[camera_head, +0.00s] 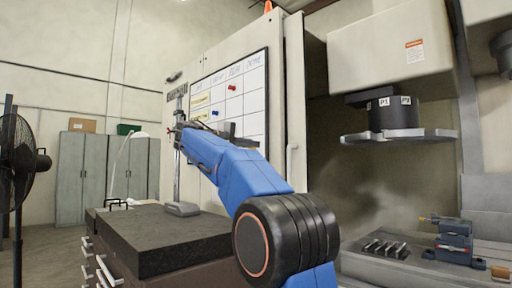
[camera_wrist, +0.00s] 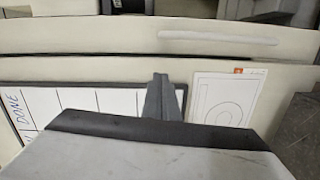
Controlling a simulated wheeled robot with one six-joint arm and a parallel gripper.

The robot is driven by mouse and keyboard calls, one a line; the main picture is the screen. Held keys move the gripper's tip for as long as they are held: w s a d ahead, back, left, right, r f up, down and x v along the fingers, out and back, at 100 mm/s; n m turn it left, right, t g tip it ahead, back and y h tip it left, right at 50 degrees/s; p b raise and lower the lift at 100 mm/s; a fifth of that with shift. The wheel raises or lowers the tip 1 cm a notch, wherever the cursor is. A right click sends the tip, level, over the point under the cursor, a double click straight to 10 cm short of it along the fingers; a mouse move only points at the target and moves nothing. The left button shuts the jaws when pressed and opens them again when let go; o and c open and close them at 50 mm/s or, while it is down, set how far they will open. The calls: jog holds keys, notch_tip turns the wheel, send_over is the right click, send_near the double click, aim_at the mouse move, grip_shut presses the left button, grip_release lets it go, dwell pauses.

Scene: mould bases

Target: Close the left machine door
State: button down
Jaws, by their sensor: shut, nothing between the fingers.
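The left machine door (camera_head: 294,95) is a cream panel with a pale vertical handle (camera_head: 292,165) in the head view. It stands open at the left of the machine opening. In the wrist view a pale bar handle (camera_wrist: 220,38) runs across a cream panel, apart from my fingertips. My gripper (camera_wrist: 158,82) is shut and empty, its tips over the edge of a whiteboard (camera_wrist: 75,105) and a cream surface. In the head view my blue arm reaches left in front of the whiteboard (camera_head: 253,85); the fingers are hard to make out there. Contact cannot be told.
A dark stone slab (camera_head: 165,250) on a drawer cabinet lies below my arm. Inside the machine are a spindle head (camera_head: 392,112) and a vise (camera_head: 454,243). A fan (camera_head: 15,165) and lockers (camera_head: 80,165) stand at the left.

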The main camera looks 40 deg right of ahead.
jog(key=d, duration=0.8)
jog(key=shift+d+f, duration=0.15)
jog(key=shift+d, duration=0.2)
jog(key=shift+s+d+f, duration=0.1)
jog(key=shift+s+d, duration=0.1)
jog(key=shift+s, duration=0.45)
jog(key=shift+s+d+f, duration=0.1)
jog(key=shift+s+d, duration=0.15)
jog(key=shift+s, duration=0.45)
jog(key=shift+s+d+f, duration=0.1)
jog(key=shift+s+d, duration=0.1)
jog(key=shift+s, duration=0.45)
